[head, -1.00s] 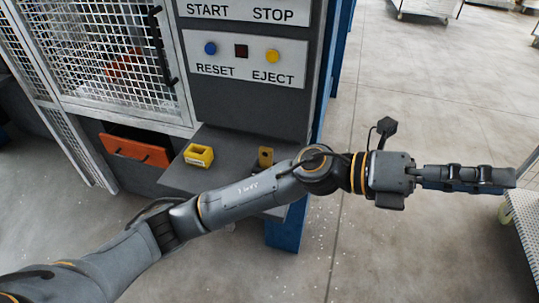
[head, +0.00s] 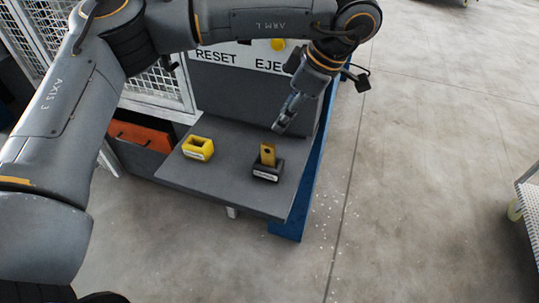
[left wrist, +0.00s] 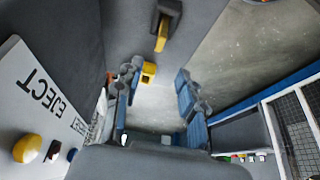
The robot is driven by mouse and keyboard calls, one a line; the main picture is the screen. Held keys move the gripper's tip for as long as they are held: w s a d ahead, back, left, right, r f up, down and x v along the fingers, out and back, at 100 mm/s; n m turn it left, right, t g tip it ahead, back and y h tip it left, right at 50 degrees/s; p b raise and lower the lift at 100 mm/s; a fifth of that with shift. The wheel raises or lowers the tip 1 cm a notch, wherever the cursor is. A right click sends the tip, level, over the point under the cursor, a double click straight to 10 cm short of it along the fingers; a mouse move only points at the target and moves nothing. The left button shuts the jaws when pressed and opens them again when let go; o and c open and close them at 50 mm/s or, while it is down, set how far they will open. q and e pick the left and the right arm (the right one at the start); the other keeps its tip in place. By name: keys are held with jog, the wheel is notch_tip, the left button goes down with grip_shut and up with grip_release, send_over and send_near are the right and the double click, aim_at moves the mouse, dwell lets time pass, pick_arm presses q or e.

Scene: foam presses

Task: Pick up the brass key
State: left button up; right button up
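The brass key (head: 268,154) stands upright in a small dark holder (head: 266,172) with a white label, on the grey shelf of the press. In the left wrist view the brass key (left wrist: 161,40) shows near the top, below its dark holder (left wrist: 168,8). My left gripper (head: 281,127) is above and behind the key in the head view, pointing down, apart from it. In the left wrist view my left gripper (left wrist: 158,92) has its blue-padded fingers spread with nothing between them. My right gripper is not in view.
A yellow open-topped block (head: 198,149) sits on the grey shelf (head: 225,185), left of the key. An orange-fronted drawer (head: 140,137) is further left. The press panel with RESET and EJECT rises behind. A wheeled cart (head: 530,205) is at the right edge.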

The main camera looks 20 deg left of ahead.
aim_at(270, 145)
pick_arm(q)
jog(key=p+x, duration=0.1)
jog(key=x, duration=0.5)
jog(key=shift+a+f, duration=0.15)
jog(key=shift+f, duration=0.25)
jog(key=shift+a+f+p, duration=0.1)
jog(key=shift+f+p, duration=0.45)
jog(key=shift+p, duration=0.15)
jog(key=x, duration=0.1)
jog(key=p+x, duration=0.1)
jog(key=x, duration=0.1)
jog(key=shift+f, duration=0.7)
grip_shut()
